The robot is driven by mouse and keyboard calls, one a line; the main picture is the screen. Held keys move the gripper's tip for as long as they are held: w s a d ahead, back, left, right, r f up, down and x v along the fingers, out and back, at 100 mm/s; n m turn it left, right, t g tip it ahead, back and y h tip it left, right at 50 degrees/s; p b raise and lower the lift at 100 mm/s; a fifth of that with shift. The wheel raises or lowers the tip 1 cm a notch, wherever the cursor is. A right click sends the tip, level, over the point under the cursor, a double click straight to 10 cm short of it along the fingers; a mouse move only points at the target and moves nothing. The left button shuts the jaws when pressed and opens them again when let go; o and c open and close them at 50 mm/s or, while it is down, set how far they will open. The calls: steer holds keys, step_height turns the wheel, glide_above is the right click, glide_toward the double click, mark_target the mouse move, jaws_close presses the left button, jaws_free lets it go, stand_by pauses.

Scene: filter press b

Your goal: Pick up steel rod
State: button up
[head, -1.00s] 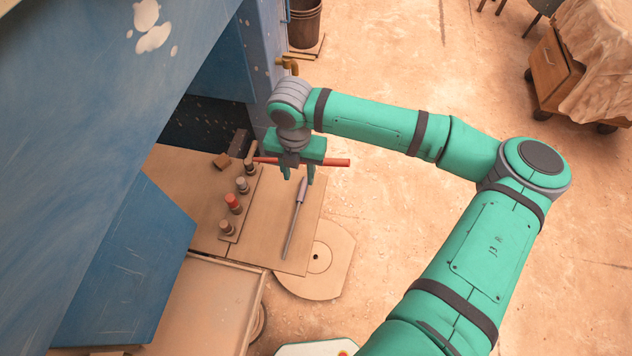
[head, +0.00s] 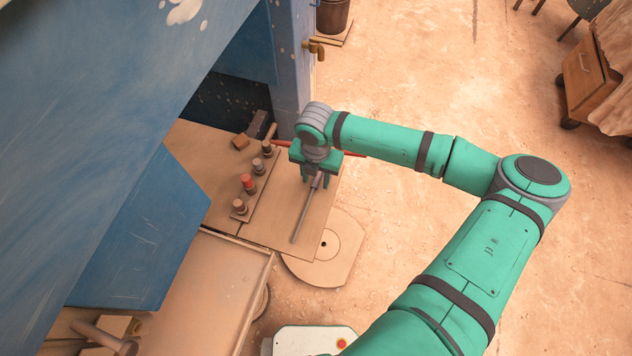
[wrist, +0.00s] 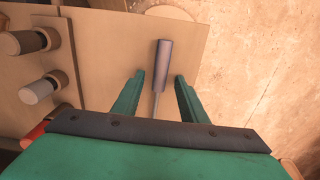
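The steel rod is a thin grey shaft (head: 304,218) with a thicker purple-grey handle. It lies on the tan board (head: 268,228) near its right edge. My gripper (head: 316,184) is open, pointing down at the handle end of the rod. In the wrist view, the rod's handle (wrist: 163,62) shows beyond and between my two spread fingers (wrist: 160,76), and its shaft runs back between them under the palm. I see gaps on both sides and no contact. The height of the fingertips above the board is hard to tell.
Several knobs, one red (head: 248,183), stand on a strip left of the rod. A red bar (head: 280,143) passes behind my gripper. The blue machine panel (head: 140,235) is at left. A round-ended tan plate (head: 335,255) lies below right. Open floor is at right.

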steer(key=shift+w, duration=0.2)
steer(key=c, duration=0.6)
jaws_close()
steer(key=shift+s+a, duration=0.1)
steer(key=shift+a, duration=0.1)
steer(key=shift+d, duration=0.35)
steer(key=shift+r, duration=0.5)
step_height(320, 180, up, 2)
steer(key=shift+s+a+r, duration=0.1)
steer(key=shift+r, duration=0.05)
steer(key=s+d+r, duration=0.2)
steer(key=s+r, duration=0.7)
steer(key=s, duration=0.4)
steer(key=shift+s+d+r, duration=0.3)
steer(key=shift+d+r, duration=0.05)
steer(key=shift+d, duration=0.05)
